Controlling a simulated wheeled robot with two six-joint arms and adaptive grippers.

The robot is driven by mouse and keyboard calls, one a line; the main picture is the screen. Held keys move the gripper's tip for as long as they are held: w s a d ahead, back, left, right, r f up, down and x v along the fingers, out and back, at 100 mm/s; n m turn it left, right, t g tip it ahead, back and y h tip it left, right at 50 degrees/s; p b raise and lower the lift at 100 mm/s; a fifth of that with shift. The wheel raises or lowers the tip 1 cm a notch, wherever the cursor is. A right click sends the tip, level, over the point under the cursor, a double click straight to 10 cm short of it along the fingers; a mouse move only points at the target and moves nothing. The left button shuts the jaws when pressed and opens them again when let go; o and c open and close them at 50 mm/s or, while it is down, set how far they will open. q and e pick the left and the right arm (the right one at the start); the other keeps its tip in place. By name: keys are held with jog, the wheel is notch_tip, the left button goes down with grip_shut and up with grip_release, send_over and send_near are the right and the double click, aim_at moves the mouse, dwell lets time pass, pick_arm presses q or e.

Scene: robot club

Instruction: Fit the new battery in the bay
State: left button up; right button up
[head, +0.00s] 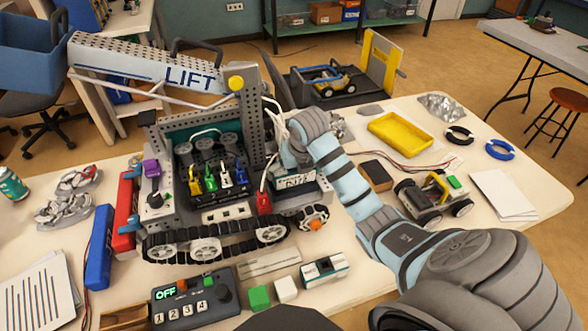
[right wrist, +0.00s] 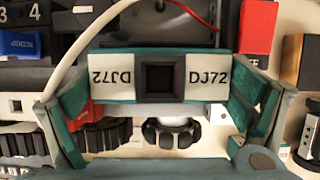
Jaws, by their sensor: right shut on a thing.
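My right gripper (head: 288,160) is at the right end of the tracked robot (head: 205,190) with the LIFT arm. In the right wrist view, its two fingers clasp the ends of a teal block (right wrist: 160,55) with white DJ72 labels and a dark square socket. Part of that labelled block also shows under the gripper in the head view (head: 296,181). A similar white and teal block (head: 325,268) lies on the table in front. I cannot tell which is the new battery, and the bay is not clearly visible. My left gripper is not in view.
A blue pack (head: 98,248) and a red pack (head: 127,210) are left of the robot. A control box (head: 195,300) reading OFF is in front. A yellow tray (head: 400,134) and a small wheeled car (head: 433,196) are at right. A white cable (right wrist: 95,30) runs close to the block.

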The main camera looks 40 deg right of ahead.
aim_at(295, 179)
jog(key=shift+f, duration=0.15)
jog(key=shift+f, duration=0.2)
dwell(0.3)
jog(key=shift+f+b, duration=0.35)
jog(key=shift+a+f, duration=0.1)
jog(key=shift+f, duration=0.2)
dwell(0.6)
jog(key=shift+s+f+b, duration=0.3)
jog(key=shift+f, duration=0.15)
dwell(0.3)
jog(key=o, duration=1)
jog(key=shift+f, duration=0.1)
jog(key=shift+w, duration=0.1)
